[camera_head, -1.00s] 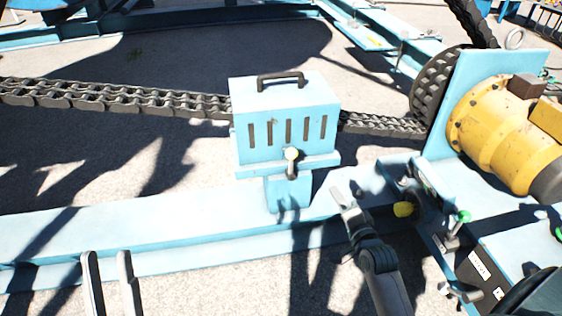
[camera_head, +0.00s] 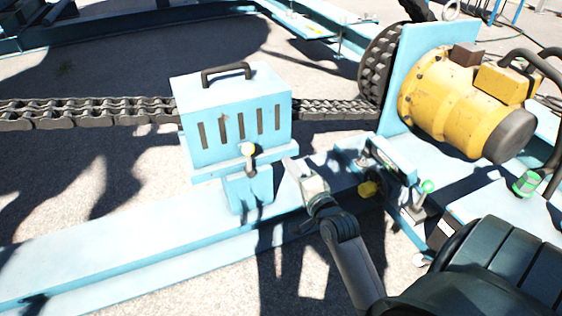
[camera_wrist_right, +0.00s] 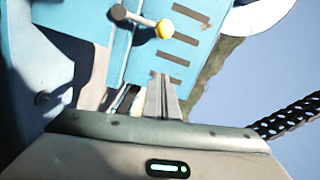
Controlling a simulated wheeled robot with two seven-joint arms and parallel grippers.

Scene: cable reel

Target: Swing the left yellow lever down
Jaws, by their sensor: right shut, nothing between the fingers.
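The left yellow lever (camera_head: 250,158) is on the front of the light-blue slotted box (camera_head: 235,120), with its pale yellow knob at the top. In the right wrist view the lever's yellow knob (camera_wrist_right: 165,28) is bright, and its short rod runs to a grey pivot at the left. My right gripper (camera_head: 290,168) is just right of the lever, apart from it, shut and empty. Its closed fingers (camera_wrist_right: 162,84) show below the knob in the wrist view, with a gap between. My left gripper is out of view.
Another yellow knob (camera_head: 369,189) and a green-topped lever (camera_head: 427,187) are on the blue frame to the right. A yellow motor (camera_head: 450,105) stands behind them. A blue beam (camera_head: 130,250) crosses the front.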

